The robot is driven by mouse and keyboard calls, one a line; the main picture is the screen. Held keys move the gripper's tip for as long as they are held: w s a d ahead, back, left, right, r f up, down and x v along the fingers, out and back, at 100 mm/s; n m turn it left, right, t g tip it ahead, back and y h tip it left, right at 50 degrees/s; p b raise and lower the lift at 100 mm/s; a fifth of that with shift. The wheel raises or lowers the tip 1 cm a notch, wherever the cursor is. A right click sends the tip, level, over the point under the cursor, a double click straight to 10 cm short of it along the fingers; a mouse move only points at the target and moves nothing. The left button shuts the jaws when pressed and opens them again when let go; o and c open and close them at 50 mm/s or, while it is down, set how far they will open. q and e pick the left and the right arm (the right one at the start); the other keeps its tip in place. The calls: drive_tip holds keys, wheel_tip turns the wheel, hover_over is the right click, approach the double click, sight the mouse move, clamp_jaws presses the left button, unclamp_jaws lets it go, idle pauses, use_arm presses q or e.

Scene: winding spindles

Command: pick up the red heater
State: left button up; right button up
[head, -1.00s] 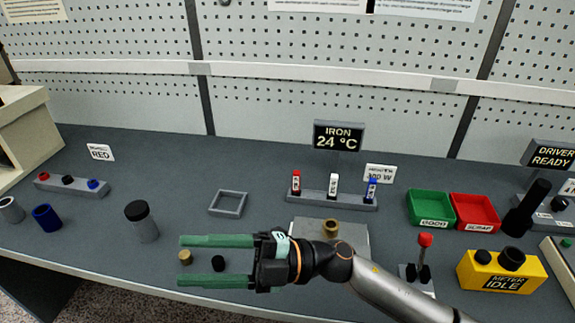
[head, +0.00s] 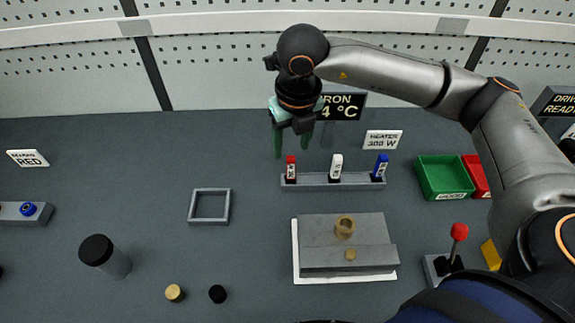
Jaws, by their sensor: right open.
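The red heater (head: 291,168) is a small red-topped block with a white label. It stands upright at the left end of a grey rack (head: 312,181), beside a white heater (head: 336,166) and a blue heater (head: 381,167). My right gripper (head: 292,150) points down just above and behind the red heater in the picture, with its green fingers apart and nothing visible between them. I cannot tell whether the fingers are level with the heater's top. My left gripper is not in view.
A sign reading heater 300 W (head: 383,140) stands behind the rack. An empty square frame (head: 210,206) lies left, and a black-capped cylinder (head: 105,256) stands farther left. A green bin (head: 444,177) is at right.

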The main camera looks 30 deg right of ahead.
sight(291, 170)
drive_tip(key=f, duration=0.4)
drive_tip(key=shift+w+f, duration=0.3)
drive_tip(key=shift+f, duration=0.05)
drive_tip(key=shift+w+d+f+p, duration=0.1)
drive_tip(key=shift+f+p, duration=0.15)
drive_tip(key=shift+f, duration=0.65)
drive_tip(key=shift+w+d+f+p, duration=0.15)
drive_tip(key=shift+f+p, duration=0.15)
drive_tip(key=shift+f, duration=0.55)
drive_tip(key=shift+w+d+f+p, duration=0.1)
drive_tip(key=shift+f+p, duration=0.15)
drive_tip(key=shift+f, duration=0.65)
clamp_jaws()
